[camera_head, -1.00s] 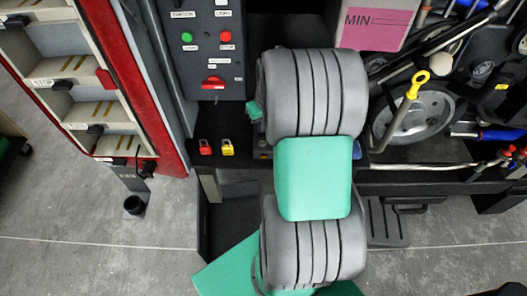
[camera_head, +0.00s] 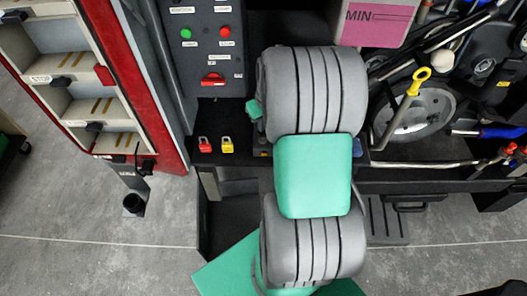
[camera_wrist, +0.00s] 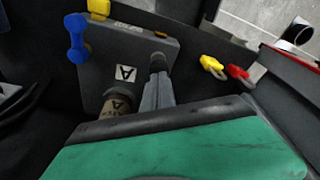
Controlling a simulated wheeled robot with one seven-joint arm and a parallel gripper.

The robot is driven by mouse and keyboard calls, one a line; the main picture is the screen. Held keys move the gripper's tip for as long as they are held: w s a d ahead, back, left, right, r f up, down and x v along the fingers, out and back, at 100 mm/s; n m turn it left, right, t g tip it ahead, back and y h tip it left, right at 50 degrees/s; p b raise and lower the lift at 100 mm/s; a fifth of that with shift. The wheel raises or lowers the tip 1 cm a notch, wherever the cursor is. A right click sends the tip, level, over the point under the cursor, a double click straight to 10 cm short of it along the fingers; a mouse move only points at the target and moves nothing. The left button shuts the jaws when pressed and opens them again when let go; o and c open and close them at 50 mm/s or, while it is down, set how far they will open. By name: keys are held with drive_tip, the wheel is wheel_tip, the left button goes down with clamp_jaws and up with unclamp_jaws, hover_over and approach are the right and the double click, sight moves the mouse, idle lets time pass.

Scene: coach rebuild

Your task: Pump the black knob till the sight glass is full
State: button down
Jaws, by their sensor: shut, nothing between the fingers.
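My gripper (camera_wrist: 158,70) shows in the wrist view as grey fingers with dark tips, shut, over a dark grey box (camera_wrist: 130,52) with a white "A" label. Beside the fingers, to the left, stands a brown cylinder (camera_wrist: 117,105) marked "A" with a dark top. I cannot clearly make out a separate black knob; the fingers may cover part of it. In the head view my arm hides the gripper and the work spot. A pink panel marked "MIN" (camera_head: 375,25), possibly the sight glass, is at the top, partly cut off.
Red (camera_head: 205,145) and yellow (camera_head: 227,145) padlocks sit on the ledge below a grey control panel (camera_head: 212,55) with buttons and a red switch. A blue dumbbell-shaped part (camera_wrist: 76,37) is left of the box. A wheel and hoses (camera_head: 425,110) crowd the right.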

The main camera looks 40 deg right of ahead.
drive_tip(key=shift+f+b, duration=0.8)
drive_tip(key=shift+f, duration=0.5)
drive_tip(key=shift+r+p, duration=1.1)
drive_tip(key=shift+r, duration=0.5)
drive_tip(key=shift+r, duration=0.1)
wheel_tip(320, 180, up, 6)
drive_tip(key=p, duration=0.4)
